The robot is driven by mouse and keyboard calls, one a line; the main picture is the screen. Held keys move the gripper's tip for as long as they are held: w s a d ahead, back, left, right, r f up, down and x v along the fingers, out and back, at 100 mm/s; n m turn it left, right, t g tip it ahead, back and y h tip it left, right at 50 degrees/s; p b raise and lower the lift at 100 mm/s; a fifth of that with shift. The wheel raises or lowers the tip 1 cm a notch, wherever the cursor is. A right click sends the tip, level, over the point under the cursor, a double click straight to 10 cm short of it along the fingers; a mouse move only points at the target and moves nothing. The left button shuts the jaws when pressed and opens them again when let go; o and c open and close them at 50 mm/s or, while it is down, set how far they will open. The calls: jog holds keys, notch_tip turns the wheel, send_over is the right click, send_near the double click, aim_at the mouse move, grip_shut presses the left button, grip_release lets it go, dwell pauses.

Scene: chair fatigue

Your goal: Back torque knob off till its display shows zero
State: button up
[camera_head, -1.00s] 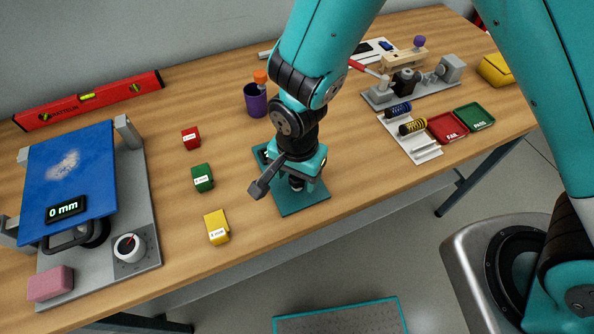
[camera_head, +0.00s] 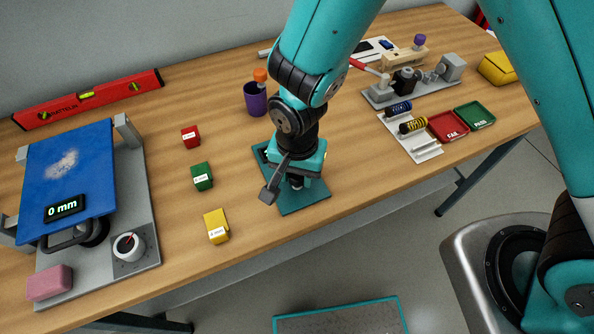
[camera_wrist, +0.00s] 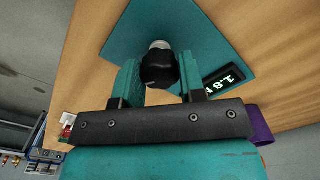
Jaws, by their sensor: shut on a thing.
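The torque knob is a black knob (camera_wrist: 159,68) on a pale stem, standing on a teal plate (camera_head: 302,203). In the wrist view it sits between the two teal fingers of my gripper (camera_wrist: 160,80), which are shut on it. The small display (camera_wrist: 224,78) on the plate lies right of the knob in the wrist view. It shows green digits that look like 1.8, with the end cut off by my finger. In the head view my gripper (camera_head: 296,182) hides the knob and most of the display.
A purple cup (camera_head: 256,100) stands behind the plate. Red, green and yellow blocks (camera_head: 216,227) lie to the left. A grey rig with a blue board (camera_head: 70,180) stands at far left. A press fixture and PASS and FAIL trays (camera_head: 447,129) are to the right.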

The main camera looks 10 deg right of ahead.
jog(key=n, duration=0.4)
jog(key=shift+n, duration=0.3)
jog(key=n, duration=0.4)
jog(key=shift+n+b, duration=0.3)
jog(key=shift+b, duration=0.1)
jog(key=n, duration=0.4)
jog(key=shift+r+n, duration=0.1)
jog(key=shift+n, duration=1.9)
jog(key=o, duration=0.9)
jog(key=shift+b, duration=0.3)
